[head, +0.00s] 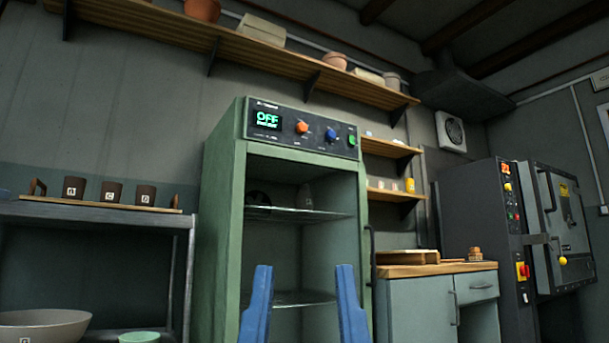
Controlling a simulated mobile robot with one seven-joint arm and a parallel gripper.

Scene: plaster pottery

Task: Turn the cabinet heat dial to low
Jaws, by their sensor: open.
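The green cabinet (224,220) stands in the middle of the head view, its front open onto wire shelves. A dark control panel (284,118) runs across its top, and its display (267,120) reads OFF in green, with a smaller line below. To the right of the display are an orange dial (302,127), a blue dial (331,134) and a green button (351,140). The labels are too small to read, so I cannot tell which dial is for heat. My gripper (304,268) has two blue fingers spread apart, empty, low in view and below the panel.
A wall shelf (250,48) with pots runs above the cabinet. On the left, a metal rack (120,214) bears a tray of dark mugs (112,192). On the right are a grey workbench (425,300) and a dark kiln (565,220). A cabinet door handle (371,240) shows at the right.

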